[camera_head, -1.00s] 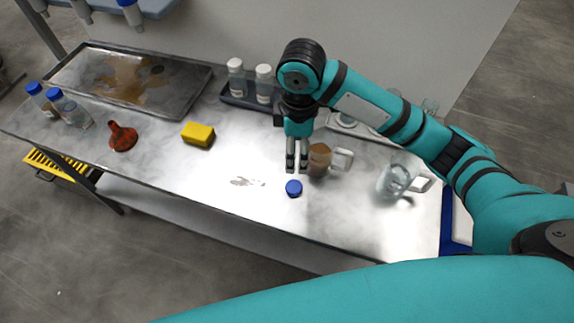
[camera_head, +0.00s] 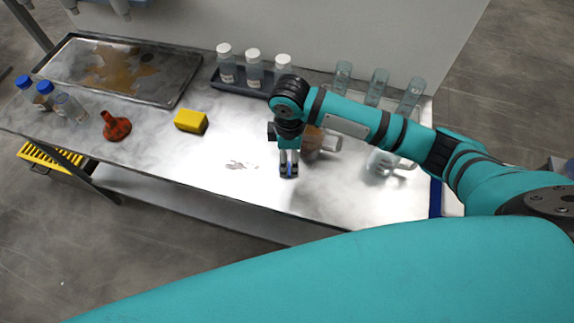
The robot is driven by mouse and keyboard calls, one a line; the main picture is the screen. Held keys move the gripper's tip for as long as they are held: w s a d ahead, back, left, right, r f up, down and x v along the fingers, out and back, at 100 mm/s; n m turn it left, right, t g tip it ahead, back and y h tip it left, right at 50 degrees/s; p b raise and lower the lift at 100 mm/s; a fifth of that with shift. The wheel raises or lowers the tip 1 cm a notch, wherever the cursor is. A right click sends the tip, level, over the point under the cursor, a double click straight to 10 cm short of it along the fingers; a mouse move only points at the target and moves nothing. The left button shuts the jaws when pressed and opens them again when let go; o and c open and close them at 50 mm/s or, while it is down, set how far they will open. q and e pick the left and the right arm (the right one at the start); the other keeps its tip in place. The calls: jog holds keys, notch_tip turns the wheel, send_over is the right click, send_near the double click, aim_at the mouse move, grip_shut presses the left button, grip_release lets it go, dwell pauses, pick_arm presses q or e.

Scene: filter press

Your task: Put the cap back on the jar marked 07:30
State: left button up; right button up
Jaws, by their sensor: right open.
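The blue cap (camera_head: 289,169) lies on the metal bench near its front edge, partly hidden by my right gripper. My right gripper (camera_head: 289,173) points down over the cap with its jaws open, one finger on each side; I cannot tell if they touch it. At the left end of the bench stand two jars with blue caps (camera_head: 26,84) (camera_head: 45,88) and one uncapped clear jar (camera_head: 70,107). The jar labels are too small to read, so I cannot tell which is marked 07:30. My left gripper is out of view.
A brown-filled jug (camera_head: 309,143) and a clear jug (camera_head: 384,163) stand close to my right gripper. A red funnel (camera_head: 116,126), yellow sponge (camera_head: 190,121), stained tray (camera_head: 185,85) and white-capped bottles (camera_head: 253,68) are further left and back. The bench's front middle is mostly clear.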

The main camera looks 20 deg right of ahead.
aim_at(289, 167)
jog(key=shift+f, duration=0.7)
jog(key=shift+w+f+p, duration=0.1)
jog(key=shift+f+p, duration=0.2)
jog(key=shift+f, duration=0.1)
jog(key=f, duration=0.2)
jog(key=f+p, duration=0.1)
jog(key=shift+w+d+f, duration=0.15)
jog(key=shift+w+f, duration=0.1)
jog(key=shift+f, duration=0.5)
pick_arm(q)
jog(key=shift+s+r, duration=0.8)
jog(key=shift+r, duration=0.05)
pick_arm(e)
jog(key=c, duration=0.9)
